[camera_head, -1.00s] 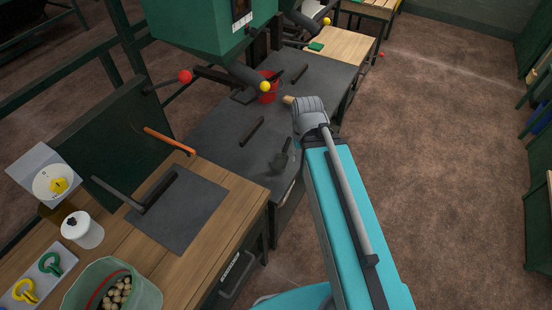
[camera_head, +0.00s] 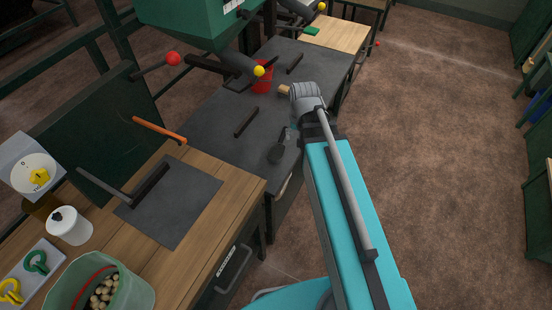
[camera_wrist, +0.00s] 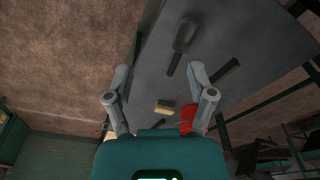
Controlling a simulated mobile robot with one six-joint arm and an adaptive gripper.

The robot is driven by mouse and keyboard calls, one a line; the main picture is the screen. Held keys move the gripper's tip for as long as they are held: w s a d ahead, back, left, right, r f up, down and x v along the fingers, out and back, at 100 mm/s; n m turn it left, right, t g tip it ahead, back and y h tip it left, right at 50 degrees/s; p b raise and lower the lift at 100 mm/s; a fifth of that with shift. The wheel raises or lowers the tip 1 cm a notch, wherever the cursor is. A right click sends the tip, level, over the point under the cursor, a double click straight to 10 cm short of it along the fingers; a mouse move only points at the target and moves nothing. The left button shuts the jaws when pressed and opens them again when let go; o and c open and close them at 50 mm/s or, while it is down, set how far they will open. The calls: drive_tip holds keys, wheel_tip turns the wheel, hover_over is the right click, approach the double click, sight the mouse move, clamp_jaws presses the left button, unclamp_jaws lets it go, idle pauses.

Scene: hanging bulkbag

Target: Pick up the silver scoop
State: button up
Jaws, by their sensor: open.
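The scoop (camera_wrist: 185,36) lies on the dark grey table top in the wrist view, grey with a black handle that points down toward my gripper. In the head view it shows as a small dark shape (camera_head: 276,153) near the table's front edge, just left of my arm. My gripper (camera_wrist: 160,78) is open and empty, its two fingers spread wide in the wrist view. The scoop is ahead of the fingertips and a little right of their middle, apart from them. In the head view my arm mostly hides the gripper.
A red bucket (camera_head: 262,84), a wooden brush (camera_head: 284,90) and black bars (camera_head: 246,121) are on the table. A green machine (camera_head: 190,20) with yellow-knobbed levers overhangs its far side. At left, a wooden bench (camera_head: 205,235) holds a green tub (camera_head: 75,285). Open floor lies to the right.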

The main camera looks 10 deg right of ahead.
sight(284, 133)
drive_tip(key=w+f+m+t+b, duration=0.1)
drive_tip(key=w+f+m+b, duration=0.1)
drive_tip(key=w+f+b, duration=0.3)
drive_tip(key=w+f+m+t+b, duration=0.2)
drive_tip(key=w+f+b, duration=0.3)
drive_tip(key=w, duration=0.6)
drive_tip(key=shift+f+t+b, duration=0.3)
drive_tip(key=shift+f+b, duration=0.1)
drive_tip(key=shift+b, duration=0.05)
drive_tip(key=shift+w+a, duration=0.1)
drive_tip(key=b+x, duration=0.7)
drive_tip(key=x, duration=0.1)
drive_tip(key=shift+w+f+b, duration=0.15)
drive_tip(key=shift+f+b, duration=0.1)
drive_tip(key=shift+b, duration=0.15)
drive_tip(key=shift+f, duration=0.1)
drive_tip(key=shift+b+x, duration=2.35)
drive_tip(key=shift+x, duration=0.2)
drive_tip(key=shift+w+a, duration=0.1)
drive_tip(key=shift+w, duration=0.05)
drive_tip(key=shift+c, duration=0.3)
clamp_jaws()
